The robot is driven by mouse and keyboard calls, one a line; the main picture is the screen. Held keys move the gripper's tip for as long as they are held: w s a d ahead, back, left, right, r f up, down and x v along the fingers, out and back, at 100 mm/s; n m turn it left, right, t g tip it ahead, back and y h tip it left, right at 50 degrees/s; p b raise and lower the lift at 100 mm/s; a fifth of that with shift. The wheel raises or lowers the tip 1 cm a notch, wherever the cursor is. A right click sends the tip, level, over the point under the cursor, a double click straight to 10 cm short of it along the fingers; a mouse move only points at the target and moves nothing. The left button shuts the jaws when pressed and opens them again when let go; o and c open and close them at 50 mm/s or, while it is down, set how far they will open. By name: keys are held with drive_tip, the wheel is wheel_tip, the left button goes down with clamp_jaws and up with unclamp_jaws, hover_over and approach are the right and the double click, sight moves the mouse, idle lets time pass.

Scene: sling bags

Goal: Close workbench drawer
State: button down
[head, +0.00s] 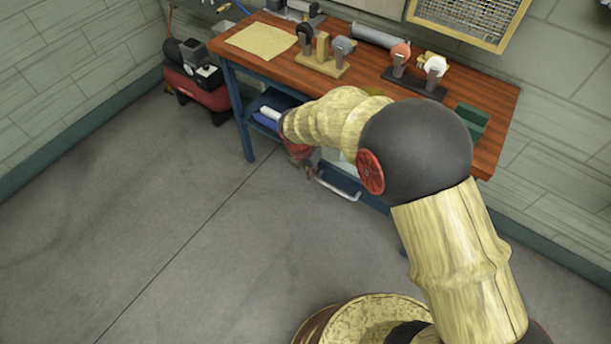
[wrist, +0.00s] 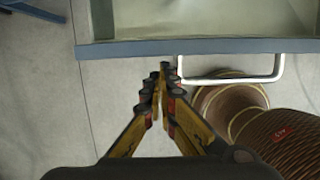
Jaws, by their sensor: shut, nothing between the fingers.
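The workbench (head: 262,68) has a reddish wood top and a blue frame. Its drawer front (wrist: 215,46) is a blue strip in the wrist view, with the pale, open drawer interior (wrist: 200,18) behind it, so the drawer stands open. A pale bar handle (wrist: 240,79) sticks out from the front; in the head view the handle (head: 338,188) shows below my arm. My gripper (wrist: 161,72) is shut and empty, its tips just outside the drawer front beside the handle's left end. Contact cannot be told. In the head view my arm hides much of the drawer and gripper.
A red compressor (head: 196,90) stands on the floor left of the bench. Tool stands (head: 322,60), a paper sheet (head: 262,40) and a green box (head: 470,122) lie on the top. A lower shelf (head: 270,102) holds items. The floor in front is clear.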

drive_tip(key=shift+w+d, duration=0.1)
idle(0.3)
drive_tip(key=w+d+p, duration=0.3)
drive_tip(key=w+d, duration=0.1)
drive_tip(key=w, duration=0.1)
drive_tip(key=w+d+p, duration=0.3)
drive_tip(key=w+d, duration=0.1)
drive_tip(key=w, duration=0.2)
drive_tip(key=w+d+p, duration=0.3)
drive_tip(key=w+d, duration=0.1)
drive_tip(key=w, duration=0.2)
drive_tip(key=shift+d+p, duration=0.15)
drive_tip(key=shift+p, duration=0.2)
